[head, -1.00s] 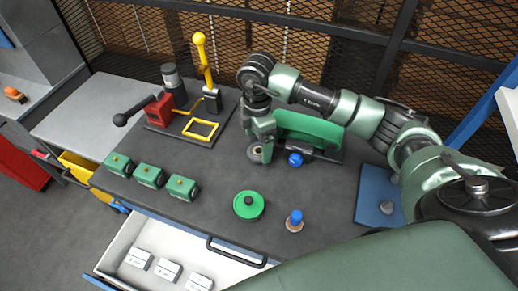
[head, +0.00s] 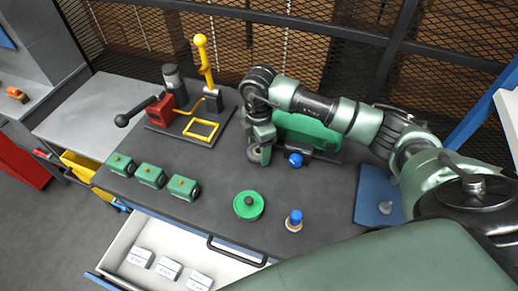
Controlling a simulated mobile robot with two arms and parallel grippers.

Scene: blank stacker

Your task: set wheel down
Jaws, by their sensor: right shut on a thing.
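My right gripper (head: 262,148) points down over the dark worktop, just left of the green machine body. It is shut on a small grey wheel (head: 256,155), which is at its fingertips and partly hidden by them. The wheel is low, at or close to the worktop; I cannot tell whether it touches. My left gripper is not in view.
The green machine body (head: 308,132) with a blue knob (head: 295,160) stands right beside the gripper. A green disc (head: 247,213) and a blue-topped peg (head: 294,221) are in front. Several green blocks (head: 150,174) and a red-and-yellow press (head: 200,130) stand left. An open drawer (head: 130,232) juts out below.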

